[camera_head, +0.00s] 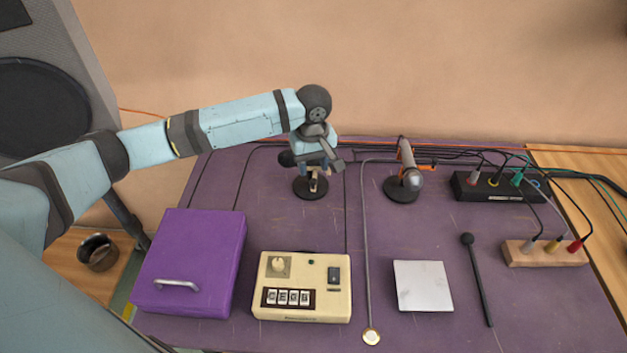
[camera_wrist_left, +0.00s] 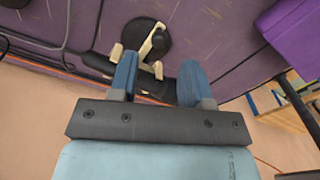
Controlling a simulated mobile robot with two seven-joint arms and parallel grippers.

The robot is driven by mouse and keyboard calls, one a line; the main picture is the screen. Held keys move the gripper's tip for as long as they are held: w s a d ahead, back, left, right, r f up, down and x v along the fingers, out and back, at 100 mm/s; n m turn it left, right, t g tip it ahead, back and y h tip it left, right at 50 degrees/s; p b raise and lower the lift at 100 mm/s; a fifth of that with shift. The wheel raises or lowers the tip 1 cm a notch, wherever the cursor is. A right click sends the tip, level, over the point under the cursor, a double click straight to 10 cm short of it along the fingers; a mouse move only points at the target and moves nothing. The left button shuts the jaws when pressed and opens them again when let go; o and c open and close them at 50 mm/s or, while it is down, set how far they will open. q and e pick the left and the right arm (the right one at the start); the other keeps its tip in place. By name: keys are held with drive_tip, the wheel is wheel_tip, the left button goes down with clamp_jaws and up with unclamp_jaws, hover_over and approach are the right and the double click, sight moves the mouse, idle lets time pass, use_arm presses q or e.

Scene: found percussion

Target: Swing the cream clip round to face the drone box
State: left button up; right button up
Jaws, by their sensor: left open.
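The cream clip (camera_wrist_left: 154,42) stands on a round black base, which shows in the head view (camera_head: 311,188) near the back of the purple table. In the head view my gripper hides most of the clip. My left gripper (camera_head: 315,170) is over the clip, pointing down. In the left wrist view its two blue fingers (camera_wrist_left: 157,75) are apart, with a cream prong of the clip between or just beyond them. Contact cannot be told. A cream box with a dial and letter windows (camera_head: 302,287), apparently the drone box, sits at the front. My right gripper is out of view.
A purple box (camera_head: 192,262) lies left of the cream box. A grey microphone on a stand (camera_head: 408,176) is right of the clip. A white pad (camera_head: 422,286), a black mallet (camera_head: 478,280) and cabled jack blocks (camera_head: 545,252) lie further right. Bare table separates the clip and cream box.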

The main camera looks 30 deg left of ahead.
sight(313, 180)
use_arm(q)
wheel_tip(313, 180, down, 6)
drive_tip(key=shift+w+f, duration=0.1)
drive_tip(key=shift+c, duration=0.3)
clamp_jaws()
